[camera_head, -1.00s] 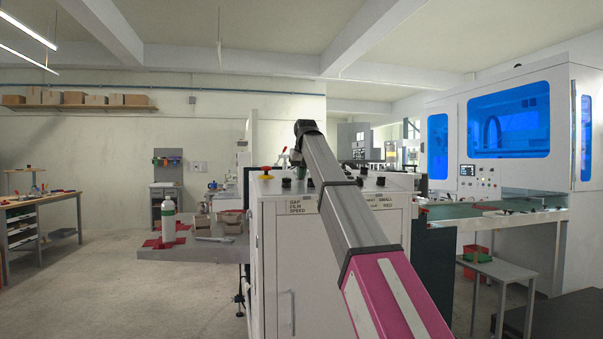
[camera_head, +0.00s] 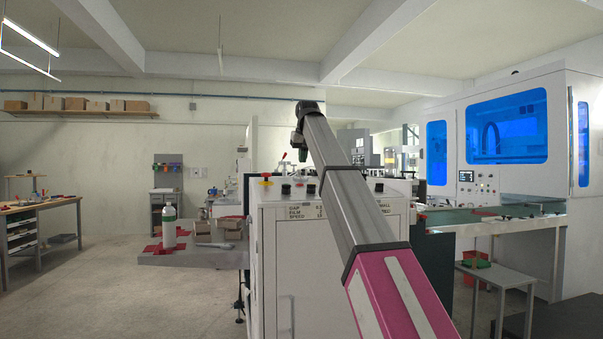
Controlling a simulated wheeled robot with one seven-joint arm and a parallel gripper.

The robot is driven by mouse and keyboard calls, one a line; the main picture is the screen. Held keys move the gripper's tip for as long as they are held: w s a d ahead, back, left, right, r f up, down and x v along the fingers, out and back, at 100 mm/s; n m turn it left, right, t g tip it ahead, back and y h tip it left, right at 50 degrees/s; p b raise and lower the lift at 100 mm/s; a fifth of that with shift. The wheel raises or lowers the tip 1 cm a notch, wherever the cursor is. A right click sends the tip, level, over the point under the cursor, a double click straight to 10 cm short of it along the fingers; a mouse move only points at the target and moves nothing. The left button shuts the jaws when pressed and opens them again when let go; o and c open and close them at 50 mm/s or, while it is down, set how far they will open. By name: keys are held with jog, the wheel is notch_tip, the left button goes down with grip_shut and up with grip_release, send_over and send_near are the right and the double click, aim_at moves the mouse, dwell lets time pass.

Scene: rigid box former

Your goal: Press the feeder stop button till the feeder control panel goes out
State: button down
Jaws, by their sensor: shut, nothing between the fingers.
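My gripper (camera_head: 302,155) hangs from the far end of my arm, above the top of a white cabinet (camera_head: 275,245). It is small and dark, partly behind the arm, and looks shut with nothing held. A red mushroom button on a yellow base (camera_head: 266,178) stands on the cabinet's top left corner, to the left of my gripper and apart from it. Black knobs (camera_head: 286,189) stand beside it. I cannot tell which button is the feeder stop button. A small lit screen (camera_head: 466,176) is on the white machine at right; I cannot tell whether it is the feeder control panel.
My arm hides part of the cabinet top. The white machine with blue windows (camera_head: 507,125) and a green bed (camera_head: 470,217) stands at right. The floor at left is clear.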

jog(key=shift+v, duration=2.25)
